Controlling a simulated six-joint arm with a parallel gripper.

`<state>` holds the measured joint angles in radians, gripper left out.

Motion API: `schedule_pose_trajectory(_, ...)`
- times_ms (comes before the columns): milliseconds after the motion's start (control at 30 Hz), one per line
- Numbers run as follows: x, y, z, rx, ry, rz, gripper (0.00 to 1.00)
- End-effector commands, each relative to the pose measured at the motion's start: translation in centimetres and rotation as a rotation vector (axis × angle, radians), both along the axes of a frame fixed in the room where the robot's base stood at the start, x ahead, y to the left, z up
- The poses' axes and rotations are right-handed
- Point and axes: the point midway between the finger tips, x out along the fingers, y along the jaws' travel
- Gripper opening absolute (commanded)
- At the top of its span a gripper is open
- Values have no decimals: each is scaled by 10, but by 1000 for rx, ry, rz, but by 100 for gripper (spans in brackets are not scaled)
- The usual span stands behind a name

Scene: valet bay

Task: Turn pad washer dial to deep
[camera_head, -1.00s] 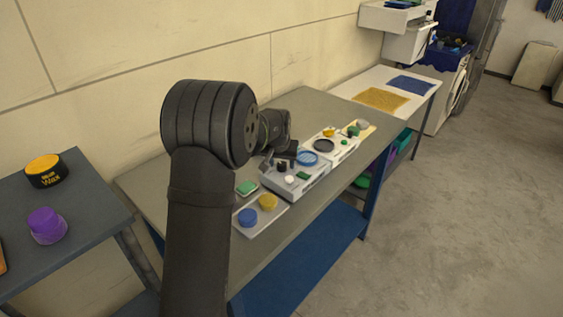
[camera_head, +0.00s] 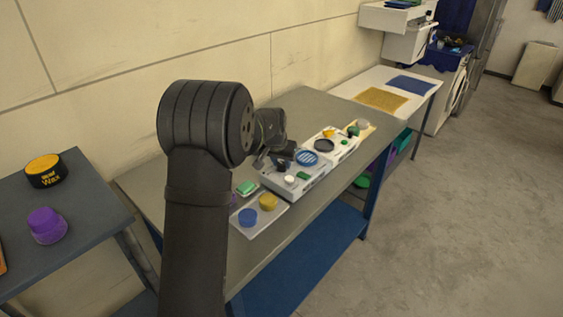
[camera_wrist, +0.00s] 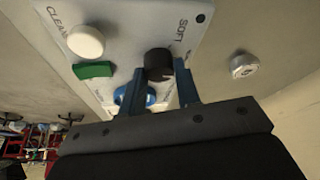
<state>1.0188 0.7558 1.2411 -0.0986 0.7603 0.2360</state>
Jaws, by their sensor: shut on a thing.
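The pad washer (camera_head: 300,190) is a light grey box on the long workbench, with a round blue pad (camera_head: 306,157) on its top. Its black dial (camera_wrist: 158,62) shows in the wrist view near the printed word SOFT. My gripper (camera_wrist: 160,82) has its fingers on either side of this dial and is shut on it. In the head view, my gripper (camera_head: 277,162) is at the washer's left end and mostly hides the dial. A white knob (camera_wrist: 86,41) and a green button (camera_wrist: 93,70) sit beside the dial; the word CLEAN is by the knob. I cannot read which setting the dial points to.
Another unit with a dark ring (camera_head: 323,145) adjoins the washer's far side. The wall is behind the bench.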

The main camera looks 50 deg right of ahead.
Motion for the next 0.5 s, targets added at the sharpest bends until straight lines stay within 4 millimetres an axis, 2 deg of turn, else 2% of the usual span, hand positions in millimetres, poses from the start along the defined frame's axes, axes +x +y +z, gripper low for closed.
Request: schedule_pose_trajectory(500, 4, 0, 0, -2, 1, -456, 7)
